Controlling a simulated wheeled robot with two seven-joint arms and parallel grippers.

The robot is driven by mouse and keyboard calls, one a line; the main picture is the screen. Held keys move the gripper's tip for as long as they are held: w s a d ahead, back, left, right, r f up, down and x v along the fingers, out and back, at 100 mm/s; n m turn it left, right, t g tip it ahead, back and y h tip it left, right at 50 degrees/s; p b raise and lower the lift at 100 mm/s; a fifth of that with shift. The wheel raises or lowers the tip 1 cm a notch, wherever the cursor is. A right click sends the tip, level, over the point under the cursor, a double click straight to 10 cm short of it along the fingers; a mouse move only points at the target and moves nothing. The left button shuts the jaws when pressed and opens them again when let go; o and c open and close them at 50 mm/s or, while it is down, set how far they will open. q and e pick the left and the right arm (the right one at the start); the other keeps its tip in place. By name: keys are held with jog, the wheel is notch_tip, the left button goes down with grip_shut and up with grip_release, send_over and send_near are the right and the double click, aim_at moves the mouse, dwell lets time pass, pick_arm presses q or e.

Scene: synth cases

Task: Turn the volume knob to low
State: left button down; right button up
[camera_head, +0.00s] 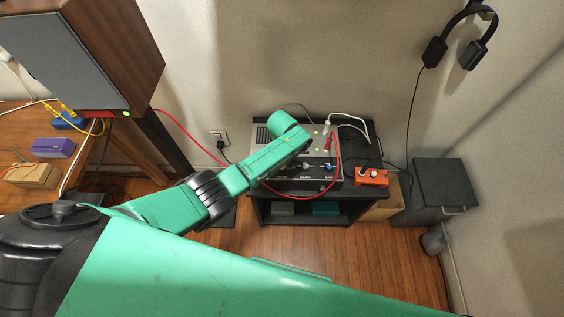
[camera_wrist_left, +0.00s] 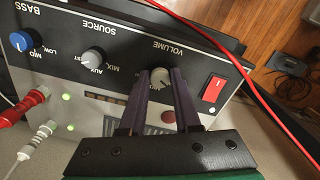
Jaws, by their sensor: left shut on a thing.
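The volume knob (camera_wrist_left: 160,75) is a small grey knob on the black front panel of the amplifier (camera_wrist_left: 110,45), under the printed word VOLUME, which appears upside down in the left wrist view. My left gripper (camera_wrist_left: 161,80) has one dark finger on each side of the knob and is shut on it. Part of a MID label shows beside the knob; its other marks are hidden by the fingers. In the head view the amplifier (camera_head: 325,170) stands on a black stand, and my left arm covers part of it. My right gripper is not in view.
Beside the volume knob are a red switch (camera_wrist_left: 214,89), a grey source knob (camera_wrist_left: 93,60) and a blue bass knob (camera_wrist_left: 21,41). Red and white plugs (camera_wrist_left: 40,96) and a red cable lie close by. An orange box (camera_head: 371,177) sits right of the amplifier.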

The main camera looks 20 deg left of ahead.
pick_arm(q)
jog(key=shift+w, duration=0.1)
dwell(0.3)
jog(key=c, duration=0.6)
grip_release()
notch_tip(320, 180, up, 5)
jog(key=shift+r+p, duration=0.2)
jog(key=shift+p, duration=0.7)
notch_tip(320, 180, up, 9)
jog(key=shift+r, duration=0.15)
